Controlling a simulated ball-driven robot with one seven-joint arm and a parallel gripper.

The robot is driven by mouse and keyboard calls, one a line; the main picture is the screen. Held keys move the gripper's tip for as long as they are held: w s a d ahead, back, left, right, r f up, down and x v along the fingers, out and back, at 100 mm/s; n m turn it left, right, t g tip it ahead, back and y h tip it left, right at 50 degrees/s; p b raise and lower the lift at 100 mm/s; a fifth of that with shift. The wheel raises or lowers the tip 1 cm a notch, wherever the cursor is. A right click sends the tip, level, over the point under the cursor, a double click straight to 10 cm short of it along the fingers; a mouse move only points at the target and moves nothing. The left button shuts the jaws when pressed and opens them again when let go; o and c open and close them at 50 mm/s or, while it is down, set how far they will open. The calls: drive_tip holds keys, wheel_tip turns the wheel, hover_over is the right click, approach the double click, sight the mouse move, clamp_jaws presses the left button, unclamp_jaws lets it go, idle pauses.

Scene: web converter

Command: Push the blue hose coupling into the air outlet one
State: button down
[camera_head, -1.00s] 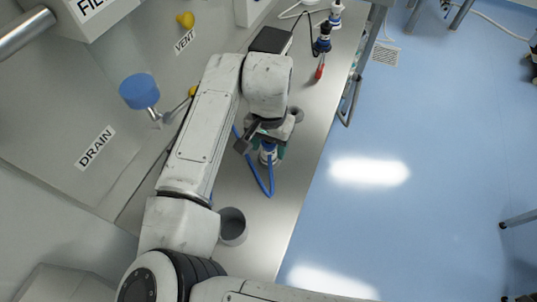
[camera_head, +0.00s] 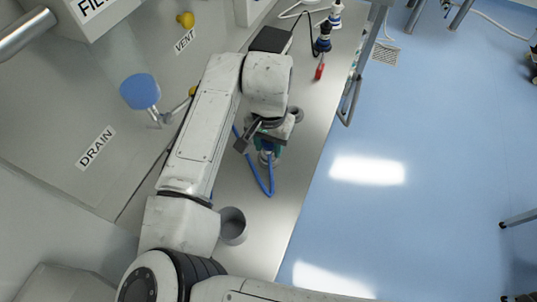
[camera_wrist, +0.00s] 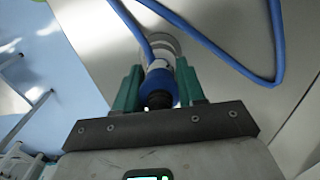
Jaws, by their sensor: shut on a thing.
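My gripper (camera_wrist: 160,88) has two green fingers, shut on the blue hose coupling (camera_wrist: 160,80), one finger on each side. The coupling has a dark end toward my wrist and a pale band on its far side. A round grey metal ring (camera_wrist: 170,42) lies just beyond it in the wrist view, partly hidden by the coupling; I cannot tell how deep the coupling sits in it. In the head view my gripper (camera_head: 267,148) is over the steel bench, and my arm hides much of the coupling. No label naming air outlet one is readable.
The blue hose (camera_head: 268,181) loops loosely over the steel bench (camera_head: 262,235). A grey cup-like cylinder (camera_head: 233,227) stands nearer, and a smaller one (camera_head: 297,114) beyond the gripper. A blue valve knob (camera_head: 141,91) projects from the wall panel at left. Blue floor (camera_head: 420,200) is open at right.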

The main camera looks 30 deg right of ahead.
drive_tip(key=shift+r+p, duration=3.2)
drive_tip(key=shift+r, duration=0.75)
